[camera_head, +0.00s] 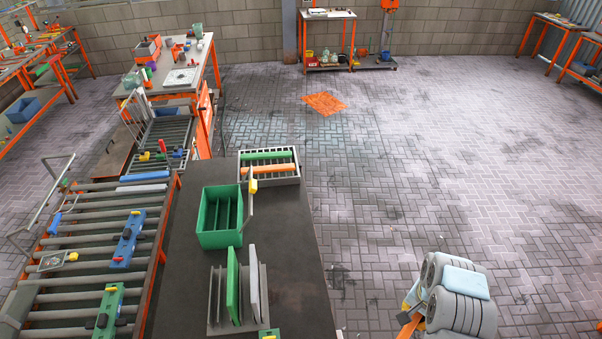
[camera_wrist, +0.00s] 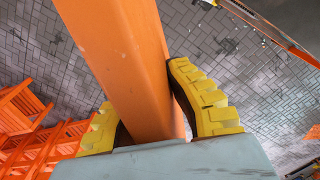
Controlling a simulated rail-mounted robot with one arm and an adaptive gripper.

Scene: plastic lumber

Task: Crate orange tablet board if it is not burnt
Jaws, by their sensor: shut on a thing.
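My gripper (camera_wrist: 150,98) has yellow ridged fingers shut on an orange board (camera_wrist: 122,45) in the wrist view. The board's visible faces are plain orange, with no dark burn mark showing; its far end runs out of the picture. In the head view my gripper (camera_head: 411,308) is at the lower right, over the floor, right of the dark table, with a bit of the orange board (camera_head: 410,327) showing below it. A green crate (camera_head: 219,239) with dividers stands on the table, left of my gripper. No contents are clear inside it.
The dark table (camera_head: 290,225) also holds a rack (camera_head: 297,165) with a green and an orange board lying in it, and a slotted stand (camera_head: 217,318) with upright green and pale boards. A roller conveyor (camera_head: 90,248) lies left. Floor at right is clear.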

